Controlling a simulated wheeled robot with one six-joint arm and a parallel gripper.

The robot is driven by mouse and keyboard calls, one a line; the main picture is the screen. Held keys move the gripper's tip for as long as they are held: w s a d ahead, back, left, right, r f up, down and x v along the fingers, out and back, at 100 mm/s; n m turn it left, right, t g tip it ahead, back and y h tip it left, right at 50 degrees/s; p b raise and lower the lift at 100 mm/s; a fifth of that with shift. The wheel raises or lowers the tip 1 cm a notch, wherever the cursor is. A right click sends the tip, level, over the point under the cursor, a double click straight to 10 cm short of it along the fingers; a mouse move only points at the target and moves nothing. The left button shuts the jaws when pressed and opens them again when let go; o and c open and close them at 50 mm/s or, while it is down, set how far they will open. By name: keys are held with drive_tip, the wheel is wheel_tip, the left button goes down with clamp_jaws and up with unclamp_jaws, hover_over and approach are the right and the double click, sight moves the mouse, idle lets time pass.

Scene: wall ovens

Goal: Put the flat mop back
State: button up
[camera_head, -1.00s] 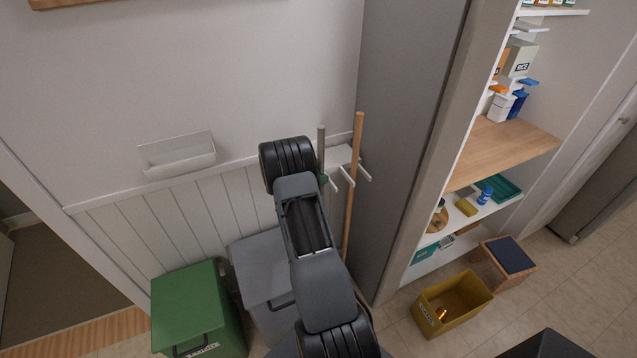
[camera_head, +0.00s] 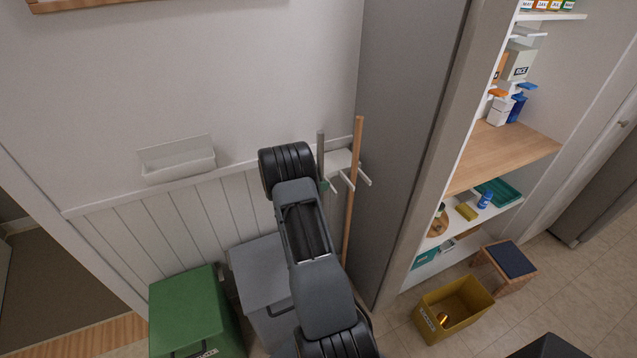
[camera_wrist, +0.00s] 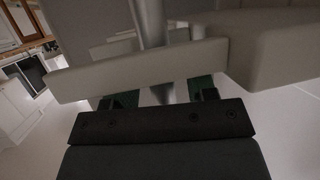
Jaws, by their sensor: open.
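A grey pole (camera_head: 320,150), likely the flat mop's handle, stands about upright at the white wall rack (camera_head: 342,161). Its lower part and any mop head are hidden behind my arm. In the wrist view the grey pole (camera_wrist: 149,22) rises behind a pale rack peg (camera_wrist: 135,70) and shows between my fingers. My gripper (camera_wrist: 162,97) is open, its dark fingertips with green pads on either side of the pole. The peg crosses in front of the fingers. I cannot tell whether the fingers touch the pole. In the head view my arm mostly covers the gripper.
A wooden pole (camera_head: 353,190) stands just right of the grey one, near the tall grey cabinet side (camera_head: 405,130). Below are a green bin (camera_head: 185,310) and a grey bin (camera_head: 262,270). A yellow box (camera_head: 455,308) and a stool (camera_head: 505,262) stand on the right floor.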

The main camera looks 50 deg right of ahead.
drive_tip(key=w+a+r+n+t+y, duration=0.3)
drive_tip(key=a+r+n+t, duration=0.15)
drive_tip(key=a+r, duration=0.35)
drive_tip(key=w+a+r+n+t+y+b, duration=0.15)
drive_tip(key=w+a+r+n+t, duration=0.3)
drive_tip(key=a, duration=0.65)
drive_tip(key=w+a+r+n+t+y, duration=0.2)
drive_tip(key=w+a+r+t+y, duration=0.15)
drive_tip(key=a+r+t, duration=0.4)
drive_tip(key=s+a+r+n+g+y, duration=0.25)
drive_tip(key=s+a+n+y, duration=0.3)
drive_tip(key=s+a, duration=0.4)
drive_tip(key=s+a+f+n+g, duration=0.2)
drive_tip(key=s+g, duration=0.1)
drive_tip(key=s, duration=0.6)
drive_tip(key=s+a+f+n+g, duration=0.1)
drive_tip(key=s+f+n+g, duration=0.1)
drive_tip(key=s, duration=0.7)
drive_tip(key=shift+a+f+g, duration=0.35)
drive_tip(key=shift+f+g, duration=0.15)
drive_tip(key=shift+g, duration=0.5)
drive_tip(key=shift+s, duration=0.1)
